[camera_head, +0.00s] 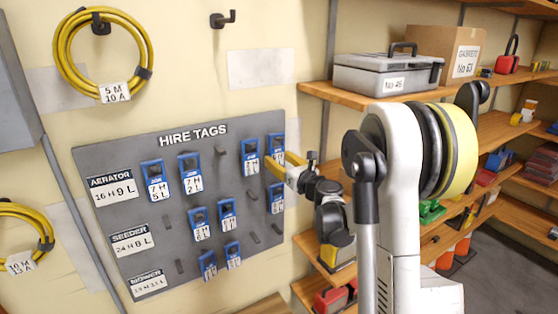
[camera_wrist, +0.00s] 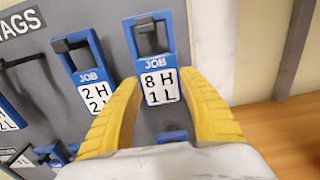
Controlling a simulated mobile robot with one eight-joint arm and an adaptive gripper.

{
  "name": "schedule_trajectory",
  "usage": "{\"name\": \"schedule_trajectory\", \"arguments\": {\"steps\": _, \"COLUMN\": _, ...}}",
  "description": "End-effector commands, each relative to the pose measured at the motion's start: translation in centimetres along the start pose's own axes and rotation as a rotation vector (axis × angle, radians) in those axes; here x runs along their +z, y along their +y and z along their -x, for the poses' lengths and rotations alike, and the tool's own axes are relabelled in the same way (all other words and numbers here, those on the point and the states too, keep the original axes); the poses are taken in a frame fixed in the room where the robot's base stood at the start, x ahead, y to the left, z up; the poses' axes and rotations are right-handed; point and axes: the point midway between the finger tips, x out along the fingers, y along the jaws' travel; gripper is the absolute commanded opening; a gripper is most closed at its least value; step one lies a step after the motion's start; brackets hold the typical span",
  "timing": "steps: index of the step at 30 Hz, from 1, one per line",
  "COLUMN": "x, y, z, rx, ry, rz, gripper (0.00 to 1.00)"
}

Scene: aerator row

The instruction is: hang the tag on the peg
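A grey board headed HIRE TAGS (camera_head: 117,150) carries blue-framed JOB tags on dark pegs. In the wrist view, the 8 H 1 L tag (camera_wrist: 161,88) hangs with a peg through its top opening; it is at the board's upper right in the head view (camera_head: 276,145). My gripper (camera_wrist: 157,88) has its yellow fingers apart, one on each side of this tag's lower part. I cannot tell if they touch it. The 2 H 2 L tag (camera_wrist: 92,87) hangs just left. An empty peg (camera_wrist: 22,61) shows further left. The fingers partly show in the head view (camera_head: 283,165).
Several other tags, such as the 7 H 5 L tag (camera_head: 156,182), and bare pegs share the board. Shelves with a grey toolbox (camera_head: 385,75) and cardboard box (camera_head: 440,52) stand at right. A coiled yellow cable (camera_head: 68,62) hangs at upper left.

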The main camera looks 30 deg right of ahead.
Motion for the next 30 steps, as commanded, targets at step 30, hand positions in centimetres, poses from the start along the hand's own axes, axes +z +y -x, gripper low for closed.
{"name": "schedule_trajectory", "arguments": {"steps": 30, "x": 1.6, "y": 0.0, "z": 0.0, "rx": 0.0, "ry": 0.0, "rz": 0.0, "gripper": 0.24}}
